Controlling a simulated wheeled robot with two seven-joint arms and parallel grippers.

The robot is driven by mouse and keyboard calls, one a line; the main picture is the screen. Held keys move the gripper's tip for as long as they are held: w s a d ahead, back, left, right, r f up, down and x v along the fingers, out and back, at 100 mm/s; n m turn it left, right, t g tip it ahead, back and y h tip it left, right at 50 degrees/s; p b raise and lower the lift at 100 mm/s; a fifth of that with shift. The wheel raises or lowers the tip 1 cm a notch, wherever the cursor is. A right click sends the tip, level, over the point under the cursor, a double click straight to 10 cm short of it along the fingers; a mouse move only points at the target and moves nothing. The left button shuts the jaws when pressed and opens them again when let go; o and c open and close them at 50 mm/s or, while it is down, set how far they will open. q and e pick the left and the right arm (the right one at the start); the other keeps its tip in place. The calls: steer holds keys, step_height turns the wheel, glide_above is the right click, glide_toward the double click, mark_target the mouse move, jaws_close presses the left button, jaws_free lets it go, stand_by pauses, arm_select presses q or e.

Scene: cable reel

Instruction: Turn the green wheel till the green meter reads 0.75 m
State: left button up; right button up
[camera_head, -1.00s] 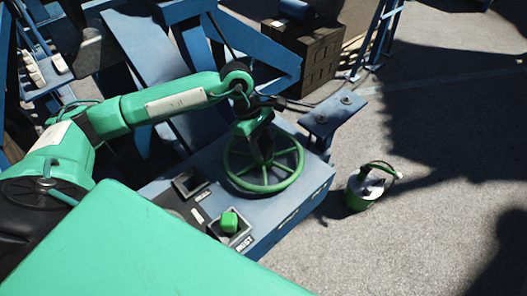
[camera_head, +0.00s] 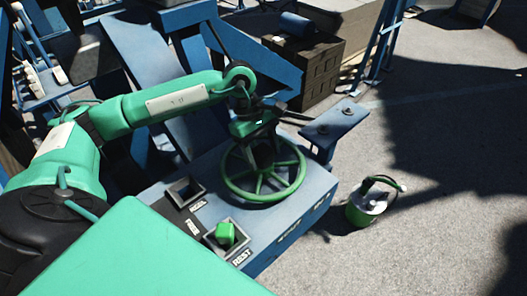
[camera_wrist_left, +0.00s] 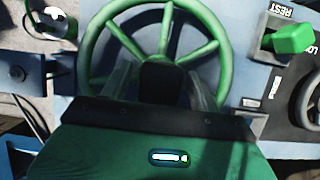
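The green wheel (camera_head: 287,163), a spoked ring, lies on top of the blue bench (camera_head: 305,215) in the head view. It also fills the upper middle of the left wrist view (camera_wrist_left: 222,62). My left gripper (camera_head: 258,150) reaches down over the wheel's far side and hides part of its rim and hub. In the left wrist view my left gripper's grey fingers (camera_wrist_left: 160,88) stand apart over the near spokes, with a dark block between them. Whether they touch the wheel is unclear. My right gripper is not in view. I cannot make out a green meter or any reading.
A green block (camera_head: 226,233) sits in a square holder marked REST. A green-and-white canister (camera_head: 367,205) stands on the ground right of the bench. A blue bracket plate (camera_head: 335,124) and a dark crate (camera_head: 305,70) are behind.

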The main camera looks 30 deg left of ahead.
arm_select(q)
steer(key=shift+w+a+r, duration=0.1)
steer(key=shift+a+r, duration=0.05)
steer(key=shift+r, duration=0.2)
steer(key=b+v, duration=0.4)
steer(key=v, duration=0.9)
